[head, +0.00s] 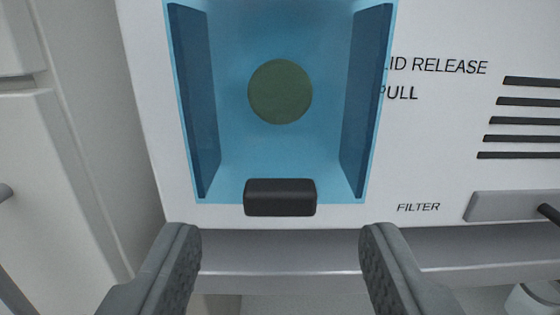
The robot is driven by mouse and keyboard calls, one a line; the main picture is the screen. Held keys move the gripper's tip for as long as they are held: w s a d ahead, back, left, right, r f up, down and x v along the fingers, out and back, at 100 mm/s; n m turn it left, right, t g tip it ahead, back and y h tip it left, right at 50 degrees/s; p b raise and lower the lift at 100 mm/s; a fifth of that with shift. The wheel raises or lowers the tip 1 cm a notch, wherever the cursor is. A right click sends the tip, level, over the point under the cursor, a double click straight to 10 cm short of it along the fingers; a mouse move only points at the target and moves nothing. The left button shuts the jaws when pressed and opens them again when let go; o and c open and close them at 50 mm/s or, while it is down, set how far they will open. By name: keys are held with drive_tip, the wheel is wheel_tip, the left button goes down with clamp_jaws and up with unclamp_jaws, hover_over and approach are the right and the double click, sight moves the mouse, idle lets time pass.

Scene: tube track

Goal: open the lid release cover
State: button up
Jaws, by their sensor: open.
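The lid release cover (235,160) is a clear blue box on the white panel in the upper middle of the head view. A black handle tab (280,198) sits at its bottom edge. A round dark green button (280,92) shows through the cover, which appears closed over it. My gripper (280,250) is open and empty, its two grey fingers spread left and right below the tab in the picture. No contact with the tab is visible.
The white panel (430,160) carries "LID RELEASE PULL" lettering and dark vent slots (530,118) at right. A grey filter piece (510,206) with a dark knob sits lower right. White cabinet fronts (40,180) stand at left. A grey ledge (280,258) runs below the panel.

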sight(280, 202)
drive_tip(key=shift+w, duration=1.65)
clamp_jaws()
